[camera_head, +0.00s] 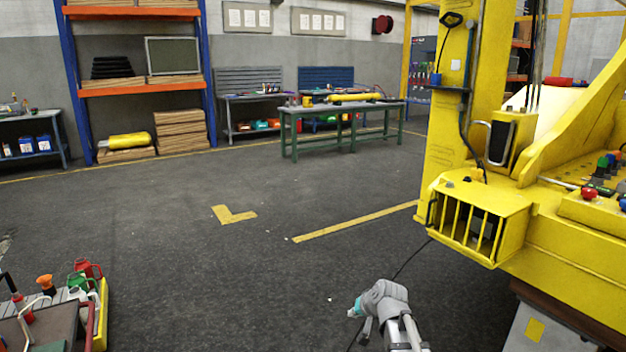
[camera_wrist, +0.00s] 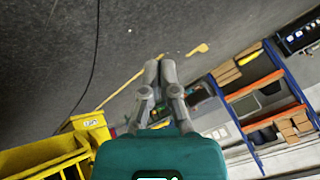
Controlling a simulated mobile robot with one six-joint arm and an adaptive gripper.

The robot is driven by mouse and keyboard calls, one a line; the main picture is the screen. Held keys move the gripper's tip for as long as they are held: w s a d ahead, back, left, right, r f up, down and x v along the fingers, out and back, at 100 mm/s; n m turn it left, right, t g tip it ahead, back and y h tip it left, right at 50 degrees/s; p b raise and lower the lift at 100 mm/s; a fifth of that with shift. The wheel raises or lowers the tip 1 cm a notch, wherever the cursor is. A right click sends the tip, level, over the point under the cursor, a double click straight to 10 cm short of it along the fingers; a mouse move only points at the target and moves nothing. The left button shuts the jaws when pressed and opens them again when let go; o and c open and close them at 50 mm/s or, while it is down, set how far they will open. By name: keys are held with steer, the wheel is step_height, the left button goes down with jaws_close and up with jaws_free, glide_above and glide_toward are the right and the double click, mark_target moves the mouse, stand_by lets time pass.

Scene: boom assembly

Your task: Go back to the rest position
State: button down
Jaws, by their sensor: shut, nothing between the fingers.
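My gripper (camera_wrist: 160,66) shows in the wrist view with its two grey fingers together and nothing between them. Its teal body fills the bottom of that view. The fingers point out over the open grey floor and touch nothing. In the head view, grey links of my arm show at the bottom right of centre, with a small teal part at their left end. The fingers cannot be made out there.
A yellow machine (camera_head: 540,225) stands close on the right, with a barred cage low on its front. A cart with bottles (camera_head: 60,310) is at lower left. A green workbench (camera_head: 345,108) and an orange-blue shelf (camera_head: 140,88) stand at the back. The middle floor is clear; a cable lies there.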

steer(key=s+d+f+n+g+h+p, duration=0.1)
steer(key=s+d+f+g+h, duration=0.15)
steer(key=s, duration=0.65)
steer(key=s+d+f+n+g+h, duration=0.1)
steer(key=s+d+g+h, duration=0.2)
steer(key=s, duration=0.7)
step_height(320, 180, up, 22)
steer(key=y+p, duration=0.1)
steer(key=p, duration=2)
steer(key=shift+w+a+g, duration=0.15)
steer(key=shift+a+g, duration=0.05)
steer(key=shift+g, duration=0.25)
